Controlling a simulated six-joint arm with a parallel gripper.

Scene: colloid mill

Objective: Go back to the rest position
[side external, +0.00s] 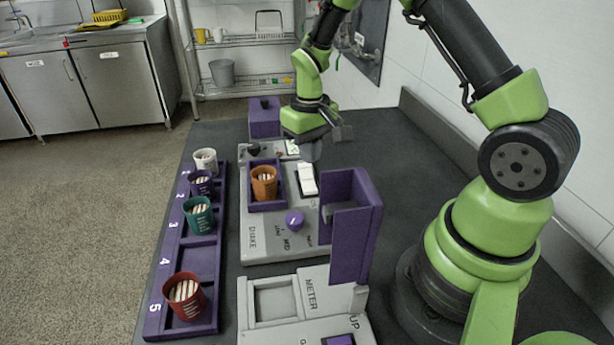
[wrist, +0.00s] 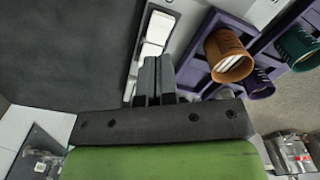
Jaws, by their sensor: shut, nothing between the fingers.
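My gripper (side external: 312,150) is raised over the back right of the grey shaker panel (side external: 262,222). In the wrist view its two dark fingers (wrist: 155,78) are together, with nothing between them. Beyond the fingertips in that view is a white rocker switch (wrist: 157,30); it also shows on the panel in the side view (side external: 307,180). An orange cup (side external: 264,184) holding white sticks sits in a purple holder on the panel, left of the switch; it also shows in the wrist view (wrist: 228,56).
A purple numbered rack (side external: 203,262) on the left holds white, purple, green and red cups (side external: 186,297); slot 4 is empty. A tall purple bracket (side external: 355,235) stands near the METER panel (side external: 287,302). Dark table (side external: 400,165) is clear behind my arm, beside the wall.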

